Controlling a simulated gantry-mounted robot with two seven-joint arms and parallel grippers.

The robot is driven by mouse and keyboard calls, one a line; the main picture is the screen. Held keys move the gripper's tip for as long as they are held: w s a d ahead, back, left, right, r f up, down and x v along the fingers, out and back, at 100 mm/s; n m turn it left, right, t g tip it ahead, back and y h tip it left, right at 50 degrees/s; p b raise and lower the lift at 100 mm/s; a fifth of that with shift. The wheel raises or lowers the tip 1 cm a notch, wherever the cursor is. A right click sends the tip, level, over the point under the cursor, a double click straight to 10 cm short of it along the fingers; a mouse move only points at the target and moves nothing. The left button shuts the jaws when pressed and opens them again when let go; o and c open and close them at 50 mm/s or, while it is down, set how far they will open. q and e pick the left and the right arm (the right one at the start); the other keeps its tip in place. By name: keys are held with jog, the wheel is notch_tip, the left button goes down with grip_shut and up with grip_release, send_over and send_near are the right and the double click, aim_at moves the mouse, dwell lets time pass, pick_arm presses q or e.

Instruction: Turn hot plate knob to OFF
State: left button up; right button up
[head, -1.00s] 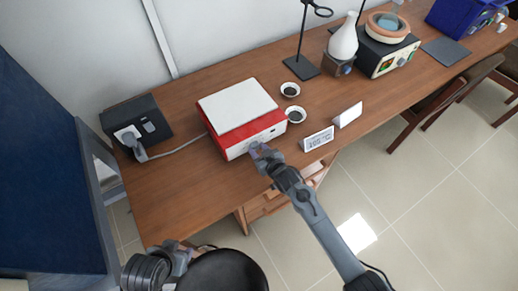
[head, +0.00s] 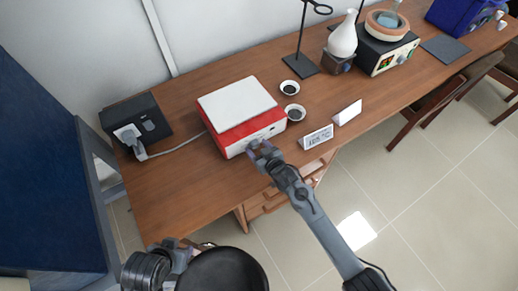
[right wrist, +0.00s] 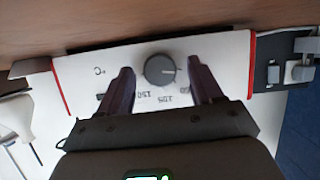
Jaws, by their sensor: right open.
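The hot plate (head: 240,112) is a red and white box with a white square top, standing on the wooden table. Its dark round knob (right wrist: 160,70) sits on the white front panel in the right wrist view, with printed numbers below it. A light pointer mark on the knob points toward the right of that picture. My right gripper (right wrist: 160,80) is open, its two purplish fingers on either side of the knob with a gap on each side. In the head view the right gripper (head: 262,151) is at the hot plate's front face and hides the knob. No left gripper fingers can be made out.
Two small dark-filled dishes (head: 295,113) stand right of the hot plate. White label cards (head: 316,137) stand at the table's front edge. A black socket box (head: 137,121) with a plugged cable is at left. A stand, white flask and another heater are farther right.

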jog(key=shift+s+d, duration=0.1)
jog(key=p+v, duration=0.2)
jog(key=v, duration=0.8)
jog(key=shift+s+d+r+p, duration=0.1)
jog(key=shift+s+r+p, duration=0.15)
jog(key=shift+s+p, duration=0.1)
jog(key=shift+w, duration=0.1)
jog(key=s+d+f+m+g+h, duration=0.1)
jog(key=s+f, duration=0.1)
jog(key=s, duration=0.4)
jog(key=s+d+f+m, duration=0.1)
jog(key=s+d+f, duration=0.15)
jog(key=s, duration=0.25)
jog(key=s+d+r+m+g+h, duration=0.1)
jog(key=s+d+r+g+h, duration=0.2)
jog(key=s+d+r, duration=0.4)
jog(key=s+d+r+m+g+h, duration=0.2)
jog(key=s+d+r+g+h, duration=0.15)
jog(key=s+d, duration=0.35)
notch_tip(320, 180, up, 28)
jog(key=s+a+p, duration=0.1)
jog(key=s+p, duration=0.1)
jog(key=p, duration=2.6)
jog(key=shift+n+g+y+p, duration=0.3)
jog(key=shift+g+y+p, duration=0.05)
jog(key=shift+y+p, duration=0.1)
